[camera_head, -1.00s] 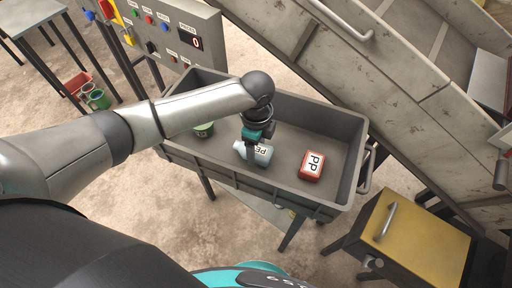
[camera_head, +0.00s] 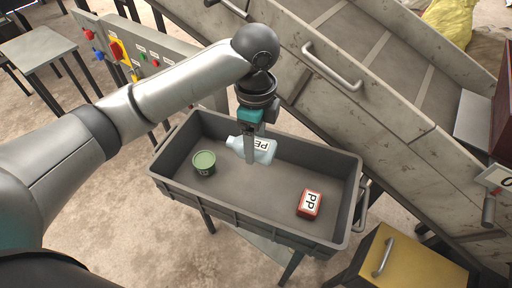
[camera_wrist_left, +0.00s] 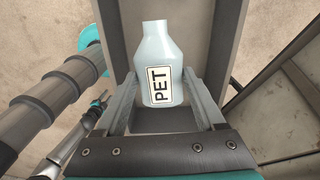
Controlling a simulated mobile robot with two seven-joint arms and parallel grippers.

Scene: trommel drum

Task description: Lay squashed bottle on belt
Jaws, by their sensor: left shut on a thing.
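The squashed bottle (camera_head: 262,150) is pale blue with a white PET label. My left gripper (camera_head: 250,152) is shut on it and holds it above the grey bin. In the left wrist view the bottle (camera_wrist_left: 158,60) sits between the two fingers (camera_wrist_left: 160,92), its neck pointing away from the gripper. The belt (camera_head: 385,50) runs up an inclined conveyor behind the bin, with cross cleats and a worn pale side wall. My right gripper is not visible in the head view.
The grey bin (camera_head: 250,226) holds a green cup (camera_head: 204,162) and a red PP block (camera_head: 310,203). A handle (camera_head: 332,66) sticks out from the conveyor's side wall. A control panel (camera_head: 140,48) stands at the left, and a yellow box (camera_head: 415,262) at the lower right.

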